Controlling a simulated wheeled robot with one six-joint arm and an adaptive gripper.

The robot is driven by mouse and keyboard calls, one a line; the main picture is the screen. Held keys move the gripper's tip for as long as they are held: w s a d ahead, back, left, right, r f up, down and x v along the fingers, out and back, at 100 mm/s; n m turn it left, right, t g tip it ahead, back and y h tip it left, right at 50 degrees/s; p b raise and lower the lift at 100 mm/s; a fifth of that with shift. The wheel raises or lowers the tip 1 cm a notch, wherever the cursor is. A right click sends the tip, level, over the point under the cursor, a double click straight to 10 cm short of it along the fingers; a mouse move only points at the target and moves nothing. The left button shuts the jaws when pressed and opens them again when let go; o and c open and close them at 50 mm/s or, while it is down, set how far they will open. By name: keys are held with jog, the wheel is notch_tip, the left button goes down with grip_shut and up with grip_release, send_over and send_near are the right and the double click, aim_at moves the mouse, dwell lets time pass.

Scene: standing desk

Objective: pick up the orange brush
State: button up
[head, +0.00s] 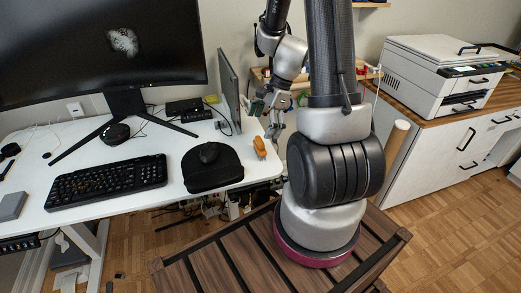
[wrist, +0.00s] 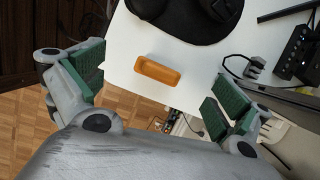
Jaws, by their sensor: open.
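The orange brush (head: 259,146) lies near the right end of the white desk, beside the black mouse pad. In the wrist view the orange brush (wrist: 158,71) is a small oblong piece near the desk's edge, between and beyond the green finger pads. My gripper (head: 271,122) is above the desk's right end, close to the brush. In the wrist view my gripper (wrist: 157,92) is open and empty, with one finger on each side of the brush. The brush shows whole in the wrist view and is apart from both fingers.
The black mouse pad (head: 213,173) with a mouse and the black keyboard (head: 107,182) lie left of the brush on the desk (head: 121,218). A thin upright screen (head: 230,90) stands behind. A black box with cables (wrist: 300,52) is at the wrist view's right.

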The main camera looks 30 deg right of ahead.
aim_at(257, 146)
jog(key=f, duration=0.1)
jog(key=f+m, duration=0.1)
jog(key=w+f, duration=0.1)
jog(key=shift+d+f+m, duration=0.1)
jog(key=shift+d+m, duration=0.2)
jog(key=x, duration=0.8)
jog(key=shift+d+f, duration=0.1)
jog(key=shift+d, duration=0.25)
jog(key=c, duration=1)
